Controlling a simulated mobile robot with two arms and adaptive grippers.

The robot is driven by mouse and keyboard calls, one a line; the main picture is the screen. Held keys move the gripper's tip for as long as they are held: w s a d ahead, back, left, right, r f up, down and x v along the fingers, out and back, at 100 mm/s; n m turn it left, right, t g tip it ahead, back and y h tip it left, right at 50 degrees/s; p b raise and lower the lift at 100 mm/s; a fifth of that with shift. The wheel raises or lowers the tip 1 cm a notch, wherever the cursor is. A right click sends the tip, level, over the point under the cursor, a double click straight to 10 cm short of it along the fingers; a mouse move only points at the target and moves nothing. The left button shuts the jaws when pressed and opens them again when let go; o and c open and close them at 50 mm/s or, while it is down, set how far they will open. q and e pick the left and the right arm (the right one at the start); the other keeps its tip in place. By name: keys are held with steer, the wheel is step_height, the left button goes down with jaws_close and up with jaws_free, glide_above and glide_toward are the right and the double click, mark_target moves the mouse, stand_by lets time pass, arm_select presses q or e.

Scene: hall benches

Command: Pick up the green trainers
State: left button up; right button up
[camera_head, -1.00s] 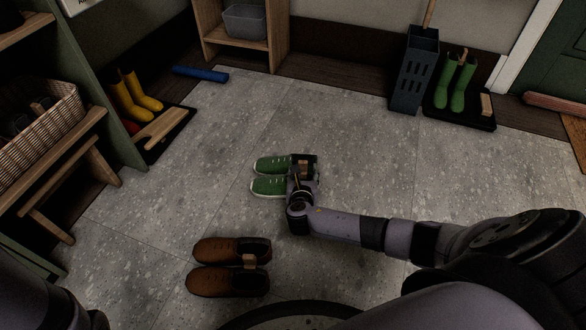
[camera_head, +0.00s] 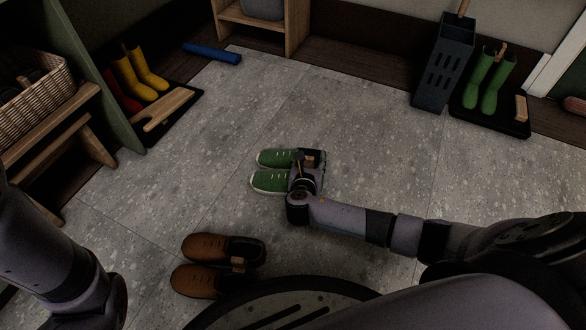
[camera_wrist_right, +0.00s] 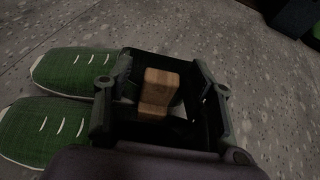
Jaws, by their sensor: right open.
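The green trainers (camera_head: 272,181) stand side by side on the grey floor, toes to the left, with pale laces and soles. A small wooden block (camera_head: 308,161) sits at their heel end. My right gripper (camera_head: 306,168) is over the heels and hides part of them. In the right wrist view, its fingers are apart on either side of the wooden block (camera_wrist_right: 159,88), with visible gaps, and the green toes (camera_wrist_right: 75,72) show at the left. My left arm shows at the lower left of the head view, but its gripper is out of sight.
Brown shoes (camera_head: 222,249) with a wooden block stand nearer my base. Yellow boots (camera_head: 137,77) stand on a black tray (camera_head: 181,123) at the left, green boots (camera_head: 489,82) on another tray at the right. A dark umbrella stand (camera_head: 441,65) is beside them. The floor around the trainers is clear.

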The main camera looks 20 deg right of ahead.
jaws_close()
stand_by(0.5)
steer(key=shift+r, duration=0.1)
stand_by(0.4)
